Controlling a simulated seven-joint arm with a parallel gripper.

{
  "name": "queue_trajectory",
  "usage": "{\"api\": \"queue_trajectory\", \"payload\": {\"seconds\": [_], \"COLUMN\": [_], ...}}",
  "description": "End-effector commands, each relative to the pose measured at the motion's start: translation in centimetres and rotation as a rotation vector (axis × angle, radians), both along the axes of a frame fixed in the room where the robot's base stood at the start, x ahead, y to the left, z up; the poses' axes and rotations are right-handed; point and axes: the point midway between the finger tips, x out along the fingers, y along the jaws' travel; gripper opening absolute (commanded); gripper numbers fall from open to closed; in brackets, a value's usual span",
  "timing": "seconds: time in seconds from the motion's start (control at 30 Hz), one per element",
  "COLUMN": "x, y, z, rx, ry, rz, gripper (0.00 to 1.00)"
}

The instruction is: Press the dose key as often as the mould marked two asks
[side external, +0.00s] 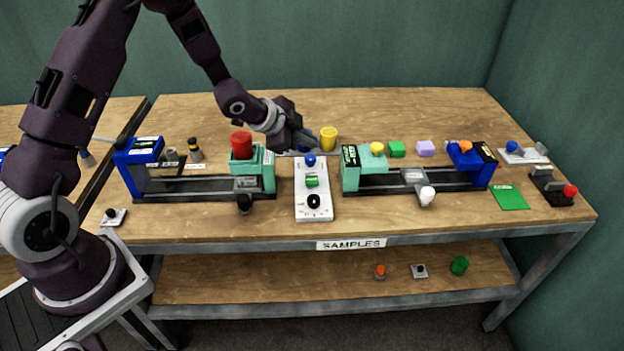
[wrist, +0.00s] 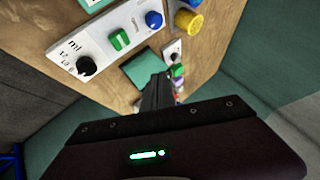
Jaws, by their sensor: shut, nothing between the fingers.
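A white dose panel (side external: 328,212) stands between the two presses. It carries a blue knob (side external: 310,160), a green key (side external: 312,181) and a black dial (side external: 314,201). In the wrist view the panel (wrist: 100,48) shows the same green key (wrist: 119,39), blue knob (wrist: 154,19) and black dial (wrist: 86,66), with "ml" printed beside the dial. My gripper (side external: 312,146) is shut and empty, near the blue-knob end of the panel; its dark fingers also show in the wrist view (wrist: 162,80). I cannot make out a mould marked two.
A press with blue and teal ends (side external: 200,188) and a red cylinder (side external: 241,142) stands left. Another press (side external: 385,186) stands right. A yellow cylinder (side external: 328,139), green block (side external: 397,149) and lilac block (side external: 426,149) are at the back. A green mat (side external: 510,197) lies right.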

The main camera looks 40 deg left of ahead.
Motion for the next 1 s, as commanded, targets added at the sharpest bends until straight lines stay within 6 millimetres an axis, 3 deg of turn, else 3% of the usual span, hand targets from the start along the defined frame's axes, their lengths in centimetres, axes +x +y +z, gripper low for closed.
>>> {"api": "queue_trajectory", "payload": {"seconds": [0.17, 0.7, 1.0], "x": [0.0, 0.0, 0.0], "y": [-0.1, 0.0, 0.0], "z": [-0.7, -7.9, -8.9], "rx": [-0.001, -0.001, 0.000], "ry": [0.002, 0.002, 0.000], "rz": [0.000, -0.001, 0.000], "gripper": [0.00, 0.00, 0.00]}}
